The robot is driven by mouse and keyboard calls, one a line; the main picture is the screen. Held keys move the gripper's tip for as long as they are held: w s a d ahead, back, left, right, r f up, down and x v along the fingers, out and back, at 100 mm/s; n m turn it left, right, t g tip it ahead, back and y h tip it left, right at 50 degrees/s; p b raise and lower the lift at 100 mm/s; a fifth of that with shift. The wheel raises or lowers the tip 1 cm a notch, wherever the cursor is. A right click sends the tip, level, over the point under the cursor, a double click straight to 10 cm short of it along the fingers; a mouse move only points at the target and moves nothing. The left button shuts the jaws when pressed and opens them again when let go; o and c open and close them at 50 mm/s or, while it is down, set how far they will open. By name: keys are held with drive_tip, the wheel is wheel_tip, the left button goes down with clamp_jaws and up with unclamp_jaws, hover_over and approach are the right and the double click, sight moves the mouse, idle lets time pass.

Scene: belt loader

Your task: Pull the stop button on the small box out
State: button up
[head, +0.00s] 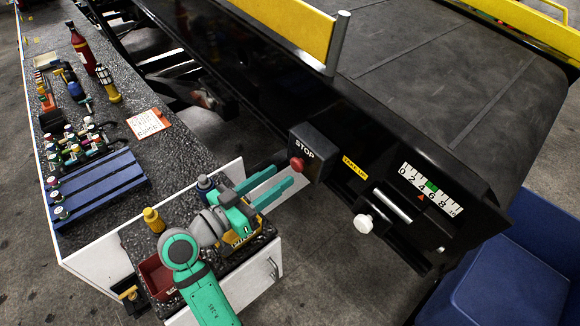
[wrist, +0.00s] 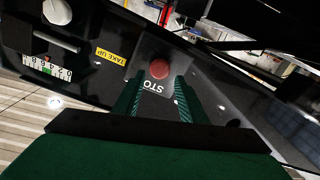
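The stop button (head: 297,164) is a red knob on the face of a small black box (head: 316,141) marked STOP, fixed to the side of the belt loader. In the wrist view the red button (wrist: 159,69) sits on the box (wrist: 150,82), just beyond my fingertips. My gripper (head: 283,181) is open, with its two green fingers pointing at the button. In the wrist view my gripper (wrist: 157,88) shows one finger on each side below the button, and nothing is between them. I cannot tell whether the fingertips touch the box.
A yellow TAKE UP label (head: 354,168), a white knob (head: 363,223) and a numbered scale (head: 431,189) are on the loader right of the box. A cluttered speckled counter (head: 190,140) stands left. A blue bin (head: 520,270) is at lower right.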

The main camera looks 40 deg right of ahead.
sight(294, 166)
drive_tip(key=d, duration=0.5)
drive_tip(key=shift+w+d, duration=0.35)
clamp_jaws()
